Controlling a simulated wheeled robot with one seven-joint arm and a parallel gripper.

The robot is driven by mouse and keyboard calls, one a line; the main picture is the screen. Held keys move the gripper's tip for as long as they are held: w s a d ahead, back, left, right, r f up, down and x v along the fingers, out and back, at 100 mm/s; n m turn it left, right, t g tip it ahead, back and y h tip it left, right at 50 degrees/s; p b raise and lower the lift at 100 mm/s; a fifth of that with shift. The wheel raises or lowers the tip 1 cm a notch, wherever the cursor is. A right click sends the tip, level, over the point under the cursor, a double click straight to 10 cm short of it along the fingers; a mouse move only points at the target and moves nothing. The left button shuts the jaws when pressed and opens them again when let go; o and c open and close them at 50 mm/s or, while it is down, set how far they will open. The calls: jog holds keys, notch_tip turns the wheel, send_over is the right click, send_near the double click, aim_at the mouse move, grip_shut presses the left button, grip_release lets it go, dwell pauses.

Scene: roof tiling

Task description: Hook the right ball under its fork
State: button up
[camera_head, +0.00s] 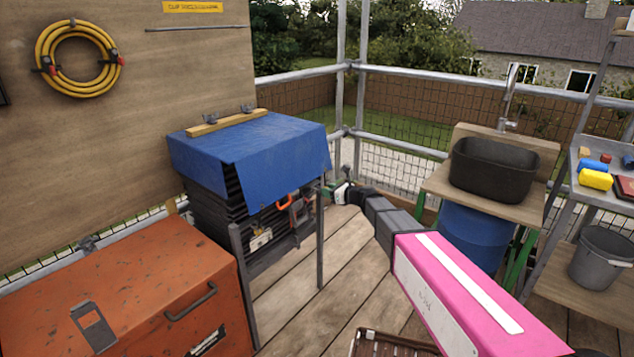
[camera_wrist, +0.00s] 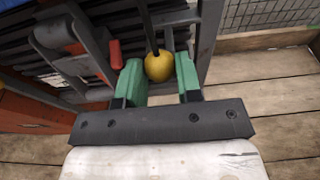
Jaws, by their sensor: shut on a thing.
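A yellow ball (camera_wrist: 159,66) is held between the green fingertips of my gripper (camera_wrist: 159,80) in the wrist view. A dark cord (camera_wrist: 149,25) runs up from the ball. Grey metal prongs, which look like the fork (camera_wrist: 169,38), stand just behind and above the ball; I cannot tell whether the ball is seated under them. In the head view my gripper (camera_head: 341,190) is beside the right front post of the rack under the blue cover (camera_head: 255,150). The ball and fork cannot be made out there.
An orange handle (camera_head: 284,203) hangs at the rack's front and also shows in the wrist view (camera_wrist: 115,53). A rusty orange chest (camera_head: 130,290) stands at left. A sink bench (camera_head: 440,185) is at right. Plank floor (camera_head: 285,300) is open in front of the rack.

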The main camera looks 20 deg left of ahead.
jog(key=shift+f, duration=2.55)
jog(key=shift+d, duration=0.1)
jog(key=shift+r+x, duration=0.2)
jog(key=shift+x, duration=1)
jog(key=shift+r+x, duration=0.15)
jog(key=shift+x, duration=1.05)
